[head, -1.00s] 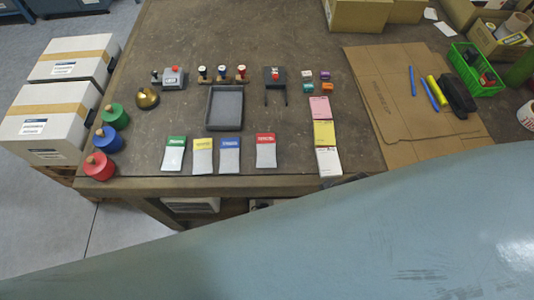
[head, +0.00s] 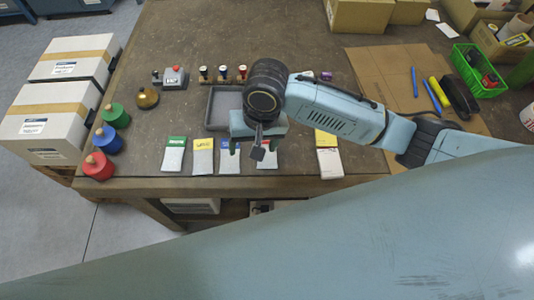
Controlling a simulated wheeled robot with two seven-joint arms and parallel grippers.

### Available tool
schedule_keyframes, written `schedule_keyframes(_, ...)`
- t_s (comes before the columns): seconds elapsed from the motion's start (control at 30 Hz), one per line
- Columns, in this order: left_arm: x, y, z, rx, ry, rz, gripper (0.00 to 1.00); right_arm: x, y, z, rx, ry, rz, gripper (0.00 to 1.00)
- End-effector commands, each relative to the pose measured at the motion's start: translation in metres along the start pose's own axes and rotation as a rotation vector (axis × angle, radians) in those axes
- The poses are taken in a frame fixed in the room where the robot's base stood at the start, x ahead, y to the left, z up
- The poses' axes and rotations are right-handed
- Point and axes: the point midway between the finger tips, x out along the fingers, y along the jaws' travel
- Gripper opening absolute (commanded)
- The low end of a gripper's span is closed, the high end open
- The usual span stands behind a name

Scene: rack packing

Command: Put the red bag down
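My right gripper (head: 256,148) has come in from the right and points down over the red bag and the blue bag (head: 229,163). Its fingers are small and dark here, and I cannot tell whether they touch or hold the bag. My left gripper is not in view.
A yellow bag (head: 203,160) and a green bag (head: 174,160) lie to the left. The grey tray (head: 211,126) is behind, partly covered by my arm. Colored knobbed weights (head: 98,166) stand at the left edge. Cards (head: 329,162) lie to the right.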

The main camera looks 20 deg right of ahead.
Motion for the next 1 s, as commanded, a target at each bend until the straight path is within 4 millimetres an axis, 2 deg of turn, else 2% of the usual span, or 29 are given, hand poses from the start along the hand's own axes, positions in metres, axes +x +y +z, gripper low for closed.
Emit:
schedule_keyframes(0.03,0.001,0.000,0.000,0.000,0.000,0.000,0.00,-0.006,0.006,-0.009,0.032,0.002,0.042,0.75)
schedule_keyframes(0.2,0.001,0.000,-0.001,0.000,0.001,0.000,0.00,-0.018,0.022,-0.021,0.133,-0.010,0.135,0.75)
schedule_keyframes(0.33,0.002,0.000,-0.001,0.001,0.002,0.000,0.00,-0.017,0.028,-0.024,0.165,-0.013,0.162,0.75)
schedule_keyframes(0.7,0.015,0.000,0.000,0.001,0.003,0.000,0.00,0.048,0.039,-0.022,0.169,-0.015,0.164,0.75)
schedule_keyframes(1.0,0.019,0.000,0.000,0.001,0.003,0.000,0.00,0.072,0.046,-0.023,0.168,-0.013,0.163,0.75)
